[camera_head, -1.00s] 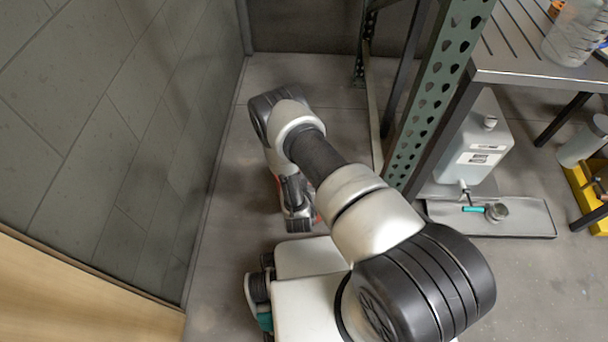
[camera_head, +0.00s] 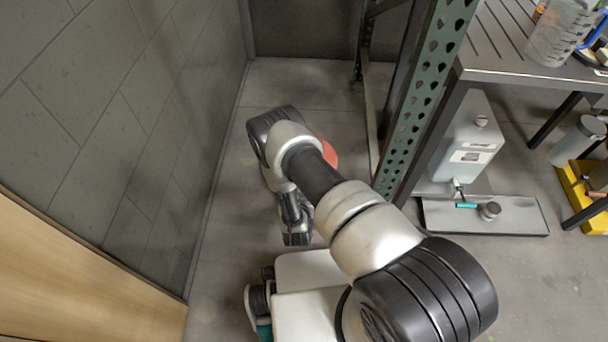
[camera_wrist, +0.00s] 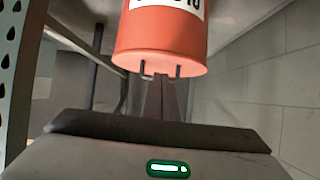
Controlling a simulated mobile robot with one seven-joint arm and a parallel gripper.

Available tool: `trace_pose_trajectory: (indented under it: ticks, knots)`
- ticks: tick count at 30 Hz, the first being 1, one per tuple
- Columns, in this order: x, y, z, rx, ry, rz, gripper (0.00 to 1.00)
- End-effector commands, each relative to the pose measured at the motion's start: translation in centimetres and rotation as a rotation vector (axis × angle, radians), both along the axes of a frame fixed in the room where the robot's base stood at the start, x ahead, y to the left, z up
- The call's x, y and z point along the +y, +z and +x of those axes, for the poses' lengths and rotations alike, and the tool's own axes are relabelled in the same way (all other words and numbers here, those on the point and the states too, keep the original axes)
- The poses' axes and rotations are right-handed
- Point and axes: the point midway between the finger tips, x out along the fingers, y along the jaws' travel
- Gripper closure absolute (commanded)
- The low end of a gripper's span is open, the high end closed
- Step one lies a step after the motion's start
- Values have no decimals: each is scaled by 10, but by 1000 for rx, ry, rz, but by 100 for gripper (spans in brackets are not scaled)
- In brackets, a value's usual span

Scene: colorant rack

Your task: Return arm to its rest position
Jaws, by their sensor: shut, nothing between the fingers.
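My arm, white and black, reaches forward over the floor and folds down at its far end. My gripper (camera_head: 298,239) hangs low, near the floor, left of the rack post and just beyond my white base; its fingers are small and dark here. It is shut and holds nothing. An orange-red cylinder (camera_wrist: 160,38) with a white label shows large at the top of the wrist view, beyond the wrist housing. In the head view a red rounded patch (camera_head: 330,154) shows beside my forearm, mostly hidden behind it.
A green perforated rack post (camera_head: 425,95) stands close right of my arm. A grey tiled wall (camera_head: 120,120) and wooden panel (camera_head: 80,280) are left. A metal table (camera_head: 500,62), a white jug (camera_head: 465,145) and a tray (camera_head: 520,218) are right. Some floor near the wall is clear.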

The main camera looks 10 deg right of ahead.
Motion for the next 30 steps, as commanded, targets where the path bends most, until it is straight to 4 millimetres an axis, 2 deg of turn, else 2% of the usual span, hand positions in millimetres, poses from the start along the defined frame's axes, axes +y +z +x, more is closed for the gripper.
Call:
trace_pose_trajectory:
  ticks: [3, 9, 16, 19, 23, 27, 29, 30]
  knots:
    - [4, -8, -14, 0, 2, 0, 100]
    - [6, -14, -23, -1, 1, 0, 100]
    - [6, -12, -21, -2, 1, 2, 100]
    - [12, 1, -5, 6, -1, 20, 100]
    - [28, 46, 37, 37, -1, 72, 100]
    - [45, 117, 83, 97, 15, 137, 100]
    - [50, 151, 96, 122, 26, 160, 100]
    - [52, 174, 104, 138, 35, 175, 100]
